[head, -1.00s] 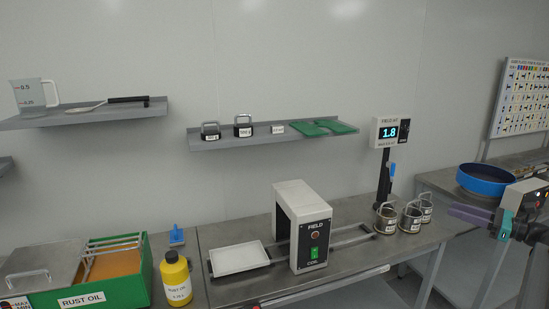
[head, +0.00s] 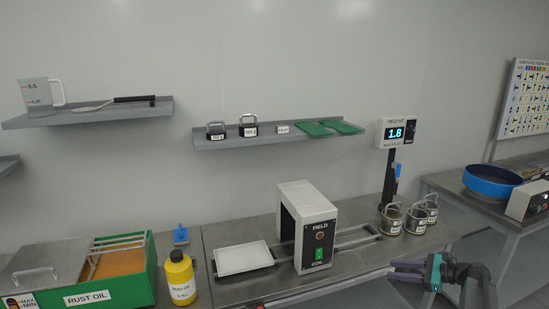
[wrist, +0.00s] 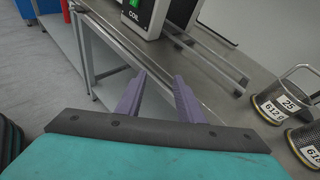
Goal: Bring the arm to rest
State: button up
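My gripper (head: 394,271) is at the lower right of the head view, in front of the bench's front edge and below the handled metal cups. In the wrist view its two purple fingers (wrist: 155,98) stand apart with nothing between them, so it is open and empty. My forearm runs out of the head view at the lower right.
The field coil unit (head: 308,228) stands on the bench with a white tray (head: 243,258) left of it. Handled metal cups (head: 391,221) sit near the bench's right end. A yellow rust oil bottle (head: 180,279) and green rust oil tank (head: 135,288) stand left. A blue round pan (head: 490,182) is at right.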

jog(key=s+a+f+n+g+h, duration=0.1)
jog(key=s+a+f+n+g, duration=0.15)
jog(key=a+f, duration=0.5)
jog(key=s+a+f+n+g+h, duration=0.1)
jog(key=s+a+f+n+g, duration=0.1)
jog(key=s+a+f, duration=0.35)
jog(key=s+a+f+n+g+h, duration=0.1)
jog(key=s+a+f+n+g, duration=0.15)
jog(key=s+a+f, duration=0.55)
jog(key=s+a+f+n+g+h, duration=0.2)
jog(key=s+a+f+n, duration=0.2)
jog(key=s+f, duration=0.45)
jog(key=s+a+f+n+g+h, duration=0.1)
jog(key=s+f+n+g+h, duration=0.1)
jog(key=s+n, duration=0.4)
jog(key=s+a+f+n+g+h, duration=0.1)
jog(key=s+f+n+h, duration=0.3)
jog(key=s, duration=1.2)
notch_tip(320, 180, down, 4)
jog(key=shift+s+r+n+g+h, duration=0.2)
jog(key=shift+n+g+h, duration=0.1)
jog(key=shift+n+g, duration=0.7)
